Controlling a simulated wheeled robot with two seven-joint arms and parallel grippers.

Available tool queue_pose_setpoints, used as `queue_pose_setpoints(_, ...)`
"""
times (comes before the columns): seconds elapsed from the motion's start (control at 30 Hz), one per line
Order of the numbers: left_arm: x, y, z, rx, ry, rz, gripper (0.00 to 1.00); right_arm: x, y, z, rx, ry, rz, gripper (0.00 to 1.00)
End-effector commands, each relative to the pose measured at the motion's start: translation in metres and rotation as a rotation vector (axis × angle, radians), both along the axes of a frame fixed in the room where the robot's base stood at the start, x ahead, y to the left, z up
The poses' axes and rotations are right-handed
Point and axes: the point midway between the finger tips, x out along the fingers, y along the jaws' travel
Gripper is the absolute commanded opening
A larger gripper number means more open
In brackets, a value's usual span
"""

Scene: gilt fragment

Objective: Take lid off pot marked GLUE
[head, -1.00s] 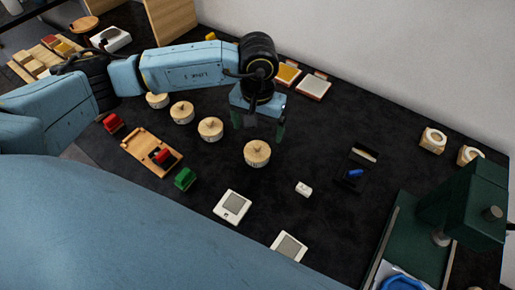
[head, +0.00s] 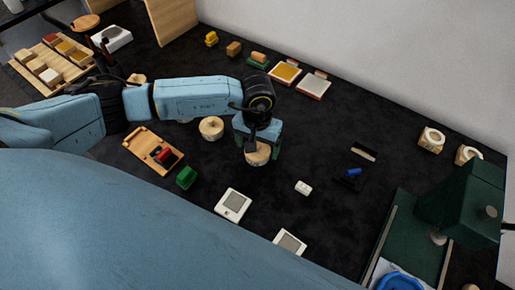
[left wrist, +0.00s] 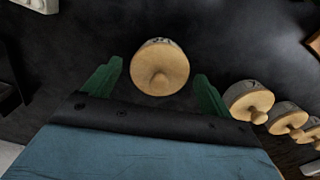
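Several round pots with knobbed wooden lids stand in a row on the black table. The rightmost pot (head: 257,158) is under my left gripper (head: 257,150); it also shows in the left wrist view (left wrist: 160,68). My left gripper is open, with one green finger to each side of that pot's lid, not visibly closed on it. Another pot (head: 211,128) stands to its left, and more pots are partly hidden by my left arm. Markings on the pots are too small or turned away to read, so I cannot tell which says GLUE. My right gripper is not in view.
A wooden tray (head: 142,140) with a red-and-black item and a green block (head: 187,178) lie left of the pots. Two pale square devices (head: 233,205) lie in front. A green machine (head: 463,205) stands at the right.

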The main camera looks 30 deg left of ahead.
Motion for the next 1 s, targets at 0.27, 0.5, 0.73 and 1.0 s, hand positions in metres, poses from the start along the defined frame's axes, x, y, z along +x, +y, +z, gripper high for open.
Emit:
queue_pose_setpoints(0.27, 0.000, 0.000, 0.000, 0.000, 0.000, 0.000, 0.47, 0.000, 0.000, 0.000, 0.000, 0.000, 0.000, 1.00)
queue_pose_setpoints(0.5, 0.000, 0.000, 0.001, 0.000, 0.000, 0.000, 0.42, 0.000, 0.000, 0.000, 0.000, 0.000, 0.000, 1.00)
queue_pose_setpoints(0.73, 0.001, 0.001, 0.027, 0.000, -0.004, 0.000, 0.42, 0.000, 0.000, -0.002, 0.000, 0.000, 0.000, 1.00)
queue_pose_setpoints(1.0, 0.001, 0.000, 0.080, -0.001, -0.004, -0.001, 0.42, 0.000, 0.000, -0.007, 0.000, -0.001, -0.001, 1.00)
